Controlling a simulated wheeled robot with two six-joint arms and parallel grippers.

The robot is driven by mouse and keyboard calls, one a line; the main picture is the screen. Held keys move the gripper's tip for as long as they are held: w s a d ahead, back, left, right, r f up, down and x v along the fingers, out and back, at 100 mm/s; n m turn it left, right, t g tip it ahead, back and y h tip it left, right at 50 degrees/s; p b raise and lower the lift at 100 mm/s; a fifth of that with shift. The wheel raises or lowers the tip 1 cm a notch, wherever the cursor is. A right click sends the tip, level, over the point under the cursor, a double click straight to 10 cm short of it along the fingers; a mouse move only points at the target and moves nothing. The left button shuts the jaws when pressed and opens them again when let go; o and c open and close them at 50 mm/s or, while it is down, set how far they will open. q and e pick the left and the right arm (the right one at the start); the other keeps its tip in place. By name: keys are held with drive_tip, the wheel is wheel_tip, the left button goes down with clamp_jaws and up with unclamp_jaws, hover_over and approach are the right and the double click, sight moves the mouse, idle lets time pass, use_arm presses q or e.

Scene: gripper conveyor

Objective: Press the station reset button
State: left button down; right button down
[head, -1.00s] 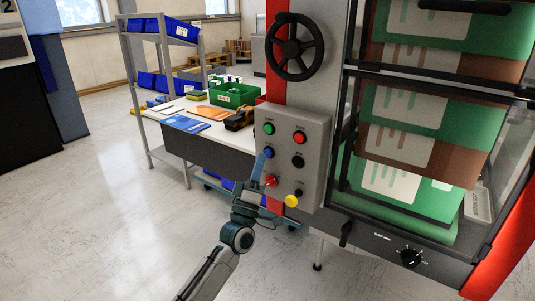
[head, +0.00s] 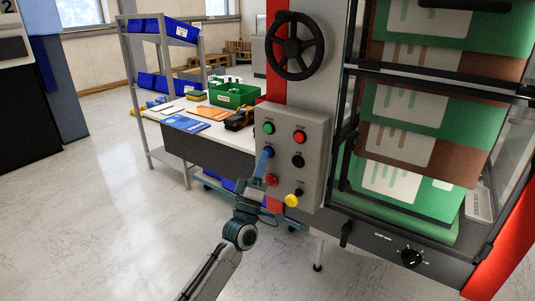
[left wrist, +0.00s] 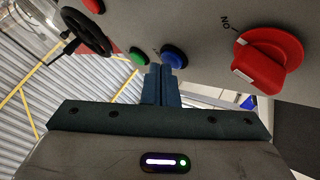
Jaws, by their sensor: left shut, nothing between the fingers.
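The grey control panel (head: 314,160) carries several coloured buttons. A blue button (head: 269,153) sits at its left side, below a green button (head: 268,129); its label is too small to read. My left gripper (head: 265,157) is shut and empty, its fingertips at the blue button and partly covering it. In the left wrist view the blue button (left wrist: 174,54) stands just beyond the closed fingertips (left wrist: 165,72). I cannot tell whether they touch it or whether it is pushed in. My right gripper is out of view.
A red rotary switch (left wrist: 268,58) is close to the right of the fingers. A black handwheel (head: 295,46) is above; a workbench (head: 208,151) stands behind.

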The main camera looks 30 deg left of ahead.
use_arm(q)
drive_tip(key=shift+w, duration=0.2)
drive_tip(key=shift+s, duration=0.2)
idle(0.3)
drive_tip(key=shift+s+p, duration=0.4)
drive_tip(key=shift+s, duration=0.2)
drive_tip(key=s+p, duration=0.2)
drive_tip(key=s, duration=0.3)
drive_tip(key=shift+a+p, duration=0.2)
drive_tip(key=shift+p, duration=0.2)
idle(0.4)
